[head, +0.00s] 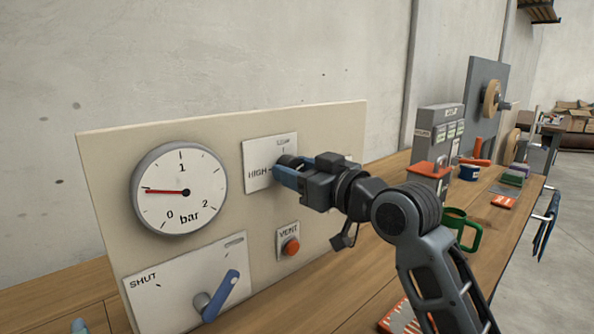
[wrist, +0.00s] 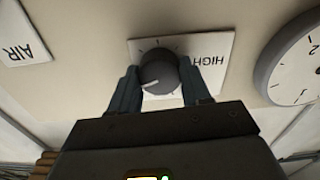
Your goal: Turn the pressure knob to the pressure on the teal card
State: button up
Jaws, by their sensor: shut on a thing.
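The pressure knob (wrist: 158,72) is dark and round, on a white plate marked HIGH. Its white pointer line points down and left in the upside-down wrist view. My gripper (wrist: 160,82) is shut on it, one finger on each side. In the head view my gripper (head: 289,167) hides most of the knob; LOW and HIGH show on the plate (head: 256,179). The round gauge (head: 180,205) is marked 0, 1 and 2 bar; its red needle points left, about halfway between 0 and 1. I cannot make out a teal card.
Below the plate is a red VENT button (head: 291,247). A blue-handled lever (head: 221,296) sits on a plate marked SHUT. A green mug (head: 458,231) and a red-and-white card (head: 403,318) are on the bench near my arm. A grey box (head: 437,145) stands farther right.

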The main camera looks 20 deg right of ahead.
jog(key=m+p, duration=0.3)
jog(key=shift+r, duration=0.15)
jog(key=m+p, duration=0.2)
jog(key=m, duration=0.1)
jog(key=shift+m+p, duration=0.3)
jog(key=shift+m, duration=0.1)
jog(key=shift+m+p, duration=0.4)
jog(key=shift+m, duration=0.2)
jog(key=shift+d+f, duration=0.1)
jog(key=shift+f, duration=0.1)
jog(key=o, duration=1.1)
jog(key=shift+c, duration=0.2)
